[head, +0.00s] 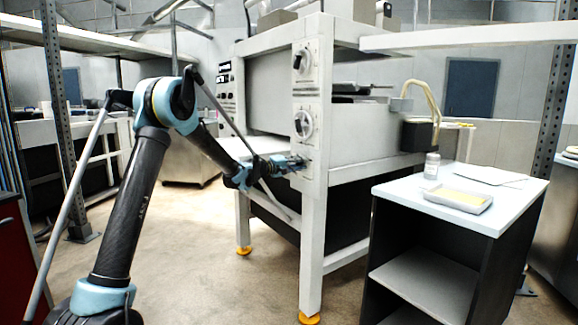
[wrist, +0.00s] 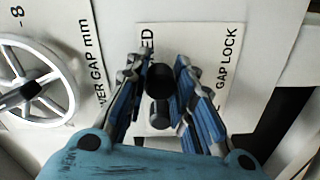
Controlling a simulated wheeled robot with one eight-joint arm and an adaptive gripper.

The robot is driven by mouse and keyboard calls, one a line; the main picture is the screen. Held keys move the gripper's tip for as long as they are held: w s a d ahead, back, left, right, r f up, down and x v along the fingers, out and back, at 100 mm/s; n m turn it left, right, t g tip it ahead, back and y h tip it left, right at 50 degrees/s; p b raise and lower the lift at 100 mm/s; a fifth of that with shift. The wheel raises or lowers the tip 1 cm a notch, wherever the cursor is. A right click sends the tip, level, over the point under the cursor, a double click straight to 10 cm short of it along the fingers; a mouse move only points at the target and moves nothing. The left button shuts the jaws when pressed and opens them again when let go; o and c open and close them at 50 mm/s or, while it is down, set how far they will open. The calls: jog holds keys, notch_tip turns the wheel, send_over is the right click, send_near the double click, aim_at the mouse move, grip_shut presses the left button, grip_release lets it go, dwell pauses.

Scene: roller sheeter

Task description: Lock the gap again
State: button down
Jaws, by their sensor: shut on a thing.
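The gap lock is a lever with a round black knob (wrist: 159,84) on a white plate (wrist: 236,38) printed "GAP LOCK". A second word ending in "ED" shows on the plate, its start hidden by a finger. My gripper (wrist: 160,78) is shut on the black knob, with blue-padded fingers on both sides of it. In the head view my gripper (head: 293,163) is at the front post of the white roller sheeter (head: 312,195), below the lower handwheel (head: 304,124). There the gripper hides the lock knob.
A handwheel (wrist: 35,85) with a scale labelled "...WER GAP mm" lies left of the lock in the wrist view. An upper dial (head: 302,60) is higher on the post. A side table (head: 525,192) at right carries a tray (head: 459,199) and a bottle (head: 432,165).

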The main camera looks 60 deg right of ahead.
jog(key=shift+w+d+r, duration=0.1)
jog(key=shift+w+r, duration=0.05)
jog(key=shift+w, duration=0.35)
jog(key=c, duration=1.4)
grip_release()
jog(key=shift+o, duration=0.2)
jog(key=shift+s, duration=0.15)
jog(key=shift+a, duration=0.2)
jog(key=v, duration=1.2)
